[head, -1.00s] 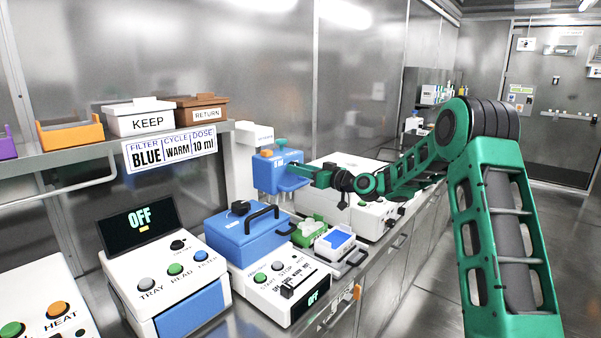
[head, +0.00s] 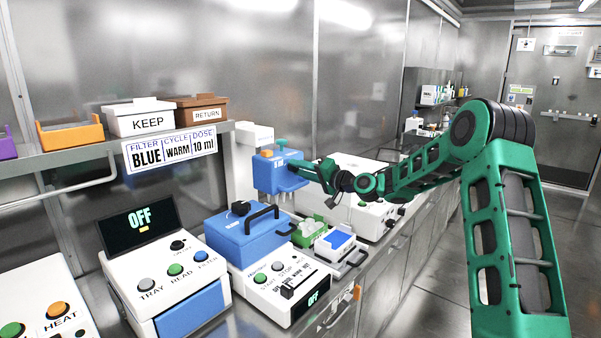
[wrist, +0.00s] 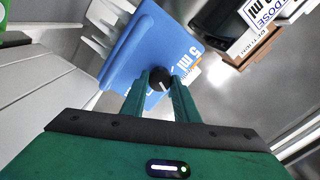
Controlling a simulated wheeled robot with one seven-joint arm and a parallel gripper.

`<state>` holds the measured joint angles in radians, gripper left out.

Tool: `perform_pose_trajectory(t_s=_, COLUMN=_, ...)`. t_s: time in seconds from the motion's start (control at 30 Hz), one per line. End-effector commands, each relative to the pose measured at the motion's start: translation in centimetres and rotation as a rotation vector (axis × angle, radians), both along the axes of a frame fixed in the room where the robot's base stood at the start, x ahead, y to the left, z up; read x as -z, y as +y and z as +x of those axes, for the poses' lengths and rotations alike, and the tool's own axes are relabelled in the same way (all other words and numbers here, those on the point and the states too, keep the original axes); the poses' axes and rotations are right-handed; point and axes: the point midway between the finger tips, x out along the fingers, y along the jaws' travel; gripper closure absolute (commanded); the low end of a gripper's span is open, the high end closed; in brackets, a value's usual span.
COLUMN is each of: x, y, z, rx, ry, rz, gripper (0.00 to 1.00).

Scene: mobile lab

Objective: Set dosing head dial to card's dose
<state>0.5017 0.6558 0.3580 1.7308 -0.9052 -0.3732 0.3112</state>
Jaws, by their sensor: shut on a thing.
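The card (head: 171,149) on the shelf edge reads filter BLUE, cycle WARM, dose 10 ml. The blue dosing head (head: 273,177) is on a white stand beyond the blue box. In the wrist view, its blue face (wrist: 140,50) is tilted and carries the marking "5 ml". The dial (wrist: 160,79) is a small black knob with a short white mark; where the mark points is hard to read. My gripper (head: 306,171) is at the dosing head's right side. In the wrist view, my gripper (wrist: 159,84) is shut on the dial, one finger on each side.
A blue lidded box (head: 245,235) with black handles sits on a white unit. A green rack (head: 309,232) and a small blue-and-white box (head: 335,243) are nearby. The KEEP box (head: 141,118) and RETURN box (head: 203,109) stand on the shelf above.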

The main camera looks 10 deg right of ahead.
Motion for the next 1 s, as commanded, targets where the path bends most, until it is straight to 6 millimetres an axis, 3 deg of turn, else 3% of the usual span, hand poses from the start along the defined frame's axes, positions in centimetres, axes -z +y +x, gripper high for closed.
perform_pose_trajectory(t_s=0.03, x=0.02, y=-0.81, z=0.26, rx=0.015, ry=0.023, rz=0.032, gripper=0.95)
perform_pose_trajectory(t_s=0.5, x=0.18, y=-0.87, z=0.27, rx=0.016, ry=0.266, rz=0.367, gripper=0.95)
perform_pose_trajectory(t_s=1.0, x=0.35, y=-0.89, z=0.26, rx=0.017, ry=0.389, rz=0.534, gripper=0.95)
